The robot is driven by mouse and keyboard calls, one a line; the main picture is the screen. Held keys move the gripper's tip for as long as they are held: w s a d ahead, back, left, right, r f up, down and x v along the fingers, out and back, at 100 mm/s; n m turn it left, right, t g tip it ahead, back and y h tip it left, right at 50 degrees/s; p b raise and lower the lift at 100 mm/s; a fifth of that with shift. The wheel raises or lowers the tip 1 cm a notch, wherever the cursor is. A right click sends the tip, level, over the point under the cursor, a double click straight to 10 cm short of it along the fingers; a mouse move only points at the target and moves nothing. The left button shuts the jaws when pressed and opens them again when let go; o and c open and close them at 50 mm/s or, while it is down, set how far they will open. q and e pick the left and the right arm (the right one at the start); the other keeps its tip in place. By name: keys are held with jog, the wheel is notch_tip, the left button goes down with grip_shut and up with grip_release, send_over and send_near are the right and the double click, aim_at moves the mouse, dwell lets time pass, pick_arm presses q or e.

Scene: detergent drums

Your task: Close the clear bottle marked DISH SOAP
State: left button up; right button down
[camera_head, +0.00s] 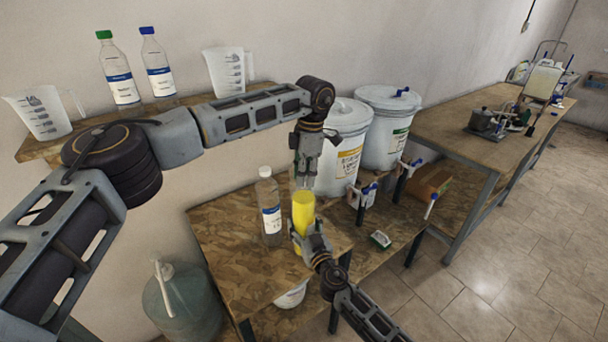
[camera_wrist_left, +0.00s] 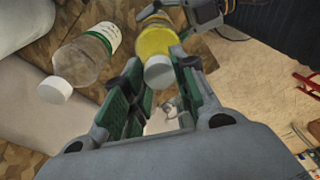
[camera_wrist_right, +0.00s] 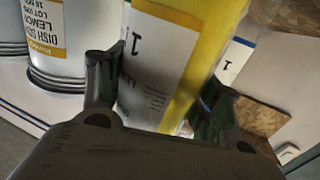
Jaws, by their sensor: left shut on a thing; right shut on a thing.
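The clear bottle with yellow liquid (camera_head: 303,210) stands upright near the front of the low wooden table. Its label shows in the right wrist view (camera_wrist_right: 150,70), but DISH SOAP cannot be read on it. My right gripper (camera_head: 305,238) is shut around its lower body. My left gripper (camera_head: 304,178) points down from above, shut on a white cap (camera_wrist_left: 158,72) at the top of the bottle. The cap lines up with the bottle (camera_wrist_left: 155,38) in the left wrist view. I cannot tell whether it is seated on the neck.
A clear bottle with a white cap (camera_head: 269,212) stands close left. Two white drums (camera_head: 343,150) (camera_head: 388,125) stand behind; the nearer has a yellow label. Taps (camera_head: 366,195) and a small green-and-white item (camera_head: 380,239) are to the right. Bottles and jugs sit on the shelf (camera_head: 40,146).

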pick_arm(q)
jog(key=m, duration=0.7)
jog(key=shift+t, duration=0.3)
jog(key=m, duration=0.7)
jog(key=shift+a+m+t+h, duration=0.1)
jog(key=shift+m+t+h, duration=0.2)
jog(key=shift+m, duration=0.1)
jog(key=m, duration=0.3)
jog(key=shift+m, duration=0.4)
jog(key=m, duration=0.3)
jog(key=shift+m+h, duration=0.4)
jog(key=m, duration=0.3)
jog(key=shift+m, duration=0.3)
jog(key=shift+f+m+h, duration=0.1)
jog(key=shift+m+h, duration=0.2)
jog(key=shift+m, duration=1.5)
jog(key=o, duration=0.6)
